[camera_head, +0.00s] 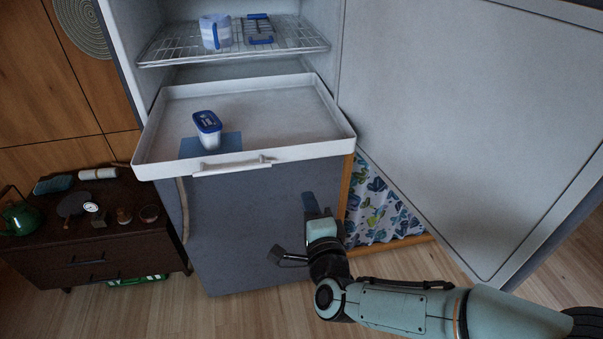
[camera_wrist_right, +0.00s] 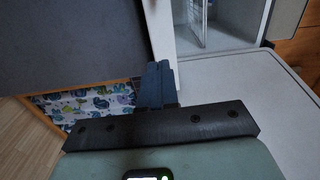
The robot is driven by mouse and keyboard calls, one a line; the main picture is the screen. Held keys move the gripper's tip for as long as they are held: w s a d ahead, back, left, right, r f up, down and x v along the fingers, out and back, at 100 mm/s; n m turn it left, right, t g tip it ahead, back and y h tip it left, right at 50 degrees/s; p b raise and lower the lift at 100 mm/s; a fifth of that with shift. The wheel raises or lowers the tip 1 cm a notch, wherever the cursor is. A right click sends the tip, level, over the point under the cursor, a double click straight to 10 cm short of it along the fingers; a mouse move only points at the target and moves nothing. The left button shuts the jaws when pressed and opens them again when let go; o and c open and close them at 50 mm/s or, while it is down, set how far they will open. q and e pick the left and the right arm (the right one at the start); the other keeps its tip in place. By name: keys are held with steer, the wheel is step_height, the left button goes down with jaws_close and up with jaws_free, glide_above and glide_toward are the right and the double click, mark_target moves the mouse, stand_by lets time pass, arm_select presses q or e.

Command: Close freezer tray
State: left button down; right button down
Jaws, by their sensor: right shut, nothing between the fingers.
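The white freezer tray (camera_head: 265,104) is pulled out of the open freezer and sticks out over the grey front below. Its white handle (camera_head: 232,166) is on the front edge. A small tub with a blue lid (camera_head: 207,129) stands in the tray on a blue patch (camera_head: 230,143). My right gripper (camera_head: 310,202) is shut and empty, below the tray's front right corner, in front of the grey front. The right wrist view shows its closed fingers (camera_wrist_right: 157,82) beside a pale edge. My left gripper is not in view.
The freezer door (camera_head: 470,110) stands wide open on the right. A wire shelf (camera_head: 285,38) above the tray holds a striped container (camera_head: 215,32) and a blue-handled item (camera_head: 259,28). A dark cabinet (camera_head: 120,241) with small items stands on the left.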

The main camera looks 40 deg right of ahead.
steer(key=p, duration=0.6)
glide_toward(296, 153)
steer(key=x, duration=0.7)
steer(key=shift+f, duration=0.1)
